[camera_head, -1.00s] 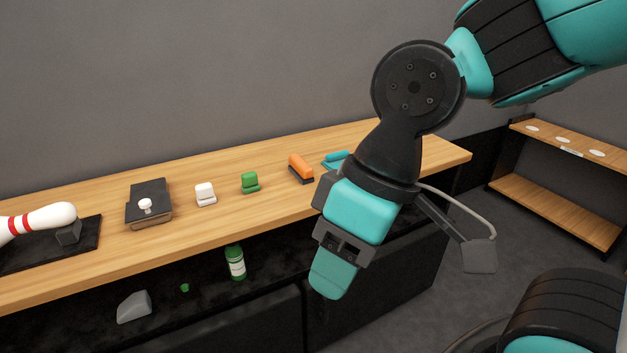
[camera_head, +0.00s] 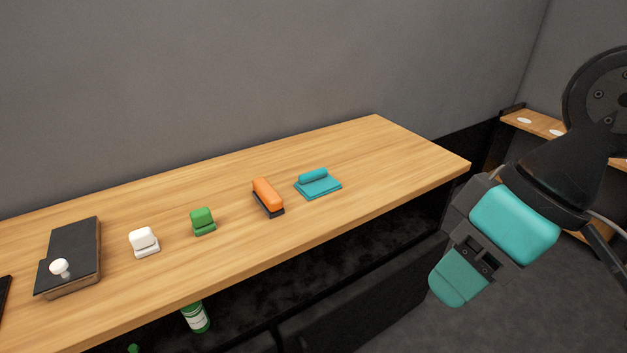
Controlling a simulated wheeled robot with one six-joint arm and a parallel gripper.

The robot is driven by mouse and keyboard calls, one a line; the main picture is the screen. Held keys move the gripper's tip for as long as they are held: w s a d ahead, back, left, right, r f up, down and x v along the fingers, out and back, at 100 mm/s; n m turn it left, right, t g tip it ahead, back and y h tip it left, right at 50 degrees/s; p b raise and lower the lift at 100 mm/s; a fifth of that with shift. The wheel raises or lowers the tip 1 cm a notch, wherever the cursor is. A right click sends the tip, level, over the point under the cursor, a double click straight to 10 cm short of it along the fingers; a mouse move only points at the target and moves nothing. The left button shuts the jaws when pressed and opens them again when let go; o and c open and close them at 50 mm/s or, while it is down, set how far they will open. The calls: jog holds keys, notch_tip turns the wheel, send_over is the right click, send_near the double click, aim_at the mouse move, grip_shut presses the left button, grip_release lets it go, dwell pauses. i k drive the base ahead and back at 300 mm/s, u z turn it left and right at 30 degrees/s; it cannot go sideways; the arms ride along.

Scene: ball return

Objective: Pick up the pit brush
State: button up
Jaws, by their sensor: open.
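The pit brush seems to be the block with a rounded orange top and a dark base (camera_head: 267,196), lying on the wooden bench top (camera_head: 370,150) right of its middle. It lies at a slant and nothing covers it. My gripper (camera_head: 462,275) is at the right, in front of the bench's front edge and well apart from the brush. It points down and to the left, open, with nothing seen in it. Its far finger is largely hidden.
A teal pad with a rolled top (camera_head: 318,184) lies just right of the brush. A green block (camera_head: 203,221), a white block (camera_head: 144,242) and a black case with a white knob (camera_head: 75,250) stand to the left. A green bottle (camera_head: 196,316) stands below the bench top.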

aim_at(270, 201)
jog(key=z, duration=0.25)
jog(key=i, duration=0.7)
jog(key=u, duration=0.7)
jog(key=i, duration=0.5)
jog(key=u, duration=0.55)
